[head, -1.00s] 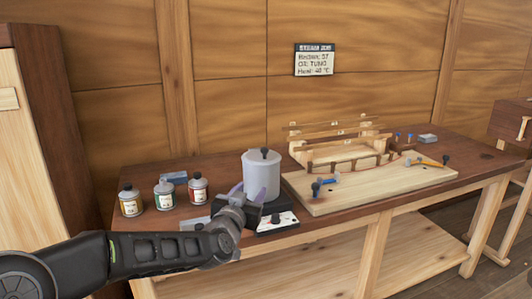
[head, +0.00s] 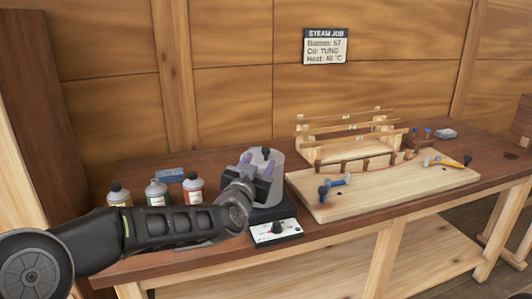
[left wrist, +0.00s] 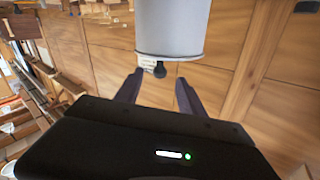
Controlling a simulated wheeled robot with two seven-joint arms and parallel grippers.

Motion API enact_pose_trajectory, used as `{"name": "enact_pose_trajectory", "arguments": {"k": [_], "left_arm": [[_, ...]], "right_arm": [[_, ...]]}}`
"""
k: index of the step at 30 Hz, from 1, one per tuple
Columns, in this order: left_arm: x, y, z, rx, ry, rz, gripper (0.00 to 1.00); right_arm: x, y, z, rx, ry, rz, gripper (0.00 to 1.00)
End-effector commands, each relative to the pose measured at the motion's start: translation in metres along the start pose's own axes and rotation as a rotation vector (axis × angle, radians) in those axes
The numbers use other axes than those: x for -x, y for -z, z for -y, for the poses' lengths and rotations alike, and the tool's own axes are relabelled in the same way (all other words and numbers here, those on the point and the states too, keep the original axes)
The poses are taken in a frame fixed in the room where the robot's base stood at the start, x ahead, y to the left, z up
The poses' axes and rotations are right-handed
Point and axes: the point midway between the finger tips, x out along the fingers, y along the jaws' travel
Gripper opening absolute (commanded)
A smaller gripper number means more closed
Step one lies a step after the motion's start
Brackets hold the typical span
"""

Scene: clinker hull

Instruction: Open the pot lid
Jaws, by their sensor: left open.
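The grey cylindrical pot (head: 279,191) stands on a dark heater base on the bench. Its lid is on, with a black knob (head: 266,151) on top. My left gripper (head: 256,165) is open in front of the pot's upper part and hides much of it. In the left wrist view the pot (left wrist: 170,30) appears upside down, its lid knob (left wrist: 160,70) just beyond and between the open fingertips (left wrist: 158,85). Nothing is seen held. My right gripper is not in view.
A heater panel (head: 276,232) with a dial sits in front. A wooden board (head: 370,197) with clamps and a slatted jig fills the right. A sign (head: 325,46) hangs on the wall.

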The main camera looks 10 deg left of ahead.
Motion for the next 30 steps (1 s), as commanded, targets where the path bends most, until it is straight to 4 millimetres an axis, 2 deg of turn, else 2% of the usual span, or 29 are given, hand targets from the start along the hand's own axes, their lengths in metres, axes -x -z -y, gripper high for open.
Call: {"name": "enact_pose_trajectory", "arguments": {"k": [10,15,25,30], "left_arm": [[-0.051,0.001,0.000,0.004,0.000,0.001,0.46],[-0.067,0.000,0.000,0.002,-0.001,0.001,0.46],[-0.070,-0.001,0.000,0.000,0.000,0.001,0.46],[-0.070,-0.001,0.000,0.001,0.000,0.001,0.32]], "right_arm": [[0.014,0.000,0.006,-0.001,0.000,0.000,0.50],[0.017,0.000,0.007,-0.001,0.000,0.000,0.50],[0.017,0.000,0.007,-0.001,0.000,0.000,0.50],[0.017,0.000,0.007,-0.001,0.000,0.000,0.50]]}}
